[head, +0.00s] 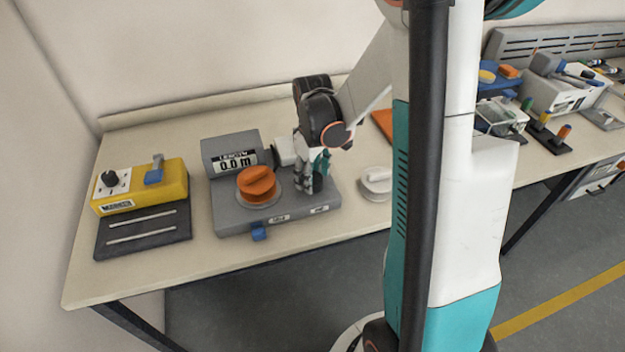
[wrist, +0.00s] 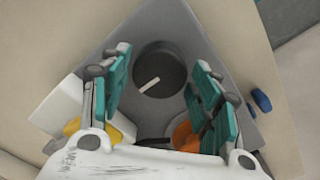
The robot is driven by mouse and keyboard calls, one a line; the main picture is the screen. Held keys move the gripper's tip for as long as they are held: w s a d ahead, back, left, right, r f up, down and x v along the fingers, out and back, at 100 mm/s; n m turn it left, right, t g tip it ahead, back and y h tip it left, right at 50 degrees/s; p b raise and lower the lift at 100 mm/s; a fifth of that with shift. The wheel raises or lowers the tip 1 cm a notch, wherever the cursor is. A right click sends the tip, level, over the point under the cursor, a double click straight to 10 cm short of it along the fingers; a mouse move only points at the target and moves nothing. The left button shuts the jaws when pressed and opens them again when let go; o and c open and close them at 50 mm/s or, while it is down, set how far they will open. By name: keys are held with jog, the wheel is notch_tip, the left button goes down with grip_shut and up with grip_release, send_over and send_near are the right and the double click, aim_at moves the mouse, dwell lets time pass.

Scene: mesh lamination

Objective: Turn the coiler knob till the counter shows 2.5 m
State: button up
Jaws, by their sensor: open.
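The grey coiler (head: 232,220) stands on the bench with its counter (head: 235,162) reading 0.0 m. An orange-topped spool (head: 257,183) sits on the coiler, left of my gripper. My gripper (head: 314,186) points down over the coiler's right part, open. In the wrist view my gripper (wrist: 160,62) has its teal fingers on either side of a dark round knob (wrist: 165,68) with a white pointer line. The fingers look apart from the knob, and I cannot tell how far above it they are. In the head view my gripper hides the knob.
A yellow box (head: 140,190) with a black dial and blue lever stands left of the coiler. A blue tab (head: 259,232) sticks out at the coiler's front. A white round piece (head: 376,184) lies to the right. Several devices stand farther right.

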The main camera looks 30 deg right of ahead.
jog(key=shift+f, duration=0.4)
jog(key=shift+c, duration=0.2)
jog(key=c, duration=0.7)
